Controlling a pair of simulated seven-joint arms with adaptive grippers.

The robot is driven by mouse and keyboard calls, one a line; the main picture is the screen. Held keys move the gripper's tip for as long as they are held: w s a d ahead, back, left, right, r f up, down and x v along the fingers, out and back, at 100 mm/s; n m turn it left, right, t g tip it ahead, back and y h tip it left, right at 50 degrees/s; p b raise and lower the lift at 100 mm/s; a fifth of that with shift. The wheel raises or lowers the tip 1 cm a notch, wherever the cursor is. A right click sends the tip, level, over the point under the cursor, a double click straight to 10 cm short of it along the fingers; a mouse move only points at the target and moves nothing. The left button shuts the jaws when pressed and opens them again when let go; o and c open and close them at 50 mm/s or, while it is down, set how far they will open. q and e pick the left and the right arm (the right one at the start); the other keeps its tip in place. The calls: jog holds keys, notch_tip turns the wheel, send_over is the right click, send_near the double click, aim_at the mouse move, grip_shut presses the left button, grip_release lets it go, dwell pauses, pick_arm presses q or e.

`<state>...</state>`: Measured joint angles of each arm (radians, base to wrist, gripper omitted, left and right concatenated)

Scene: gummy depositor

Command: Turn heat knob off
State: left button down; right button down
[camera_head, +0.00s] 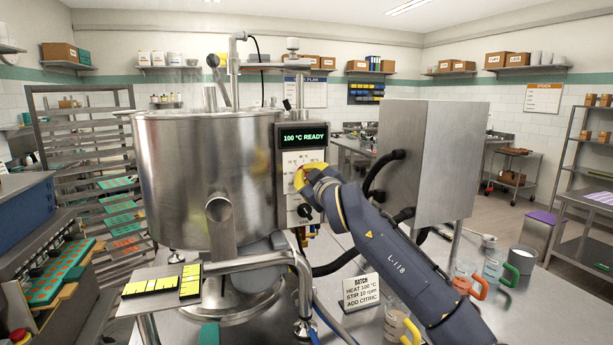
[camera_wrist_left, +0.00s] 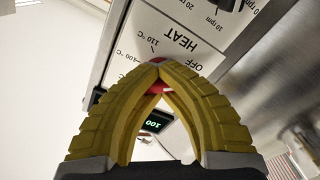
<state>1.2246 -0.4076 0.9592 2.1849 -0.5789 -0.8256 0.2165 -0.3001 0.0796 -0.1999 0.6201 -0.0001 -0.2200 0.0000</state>
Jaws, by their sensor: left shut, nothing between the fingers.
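The steel kettle (camera_head: 205,180) carries a control panel (camera_head: 303,190) with a green display (camera_head: 302,138) reading "100 °C READY". My left gripper (camera_head: 301,178) is at the panel below the display, its yellow fingers shut tip to tip with nothing between them. In the left wrist view its fingertips (camera_wrist_left: 157,65) meet over the HEAT dial, beside the OFF, 100 °C and 110 °C marks. A red part (camera_wrist_left: 151,90), likely the heat knob, shows behind the fingers; most of it is hidden, so its pointer setting cannot be read. My right gripper is not in view.
A black knob (camera_head: 304,211) sits lower on the panel. A steel cabinet (camera_head: 432,160) stands right of my arm, with black hoses between. A batch card (camera_head: 361,293) and jugs with coloured handles (camera_head: 494,268) stand on the table.

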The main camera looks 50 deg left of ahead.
aim_at(307, 138)
pick_arm(q)
jog(key=shift+w+f+n, duration=0.2)
jog(key=shift+f+n, duration=0.25)
jog(key=shift+n, duration=0.25)
jog(key=shift+w+d, duration=0.1)
jog(key=c, duration=1)
grip_release()
jog(key=shift+d, duration=0.1)
jog(key=shift+o, duration=1)
jog(key=shift+w+a, duration=0.15)
jog(key=shift+a, duration=0.05)
jog(key=shift+s+d+r, duration=0.1)
jog(key=shift+s+r, duration=0.1)
jog(key=shift+r, duration=5)
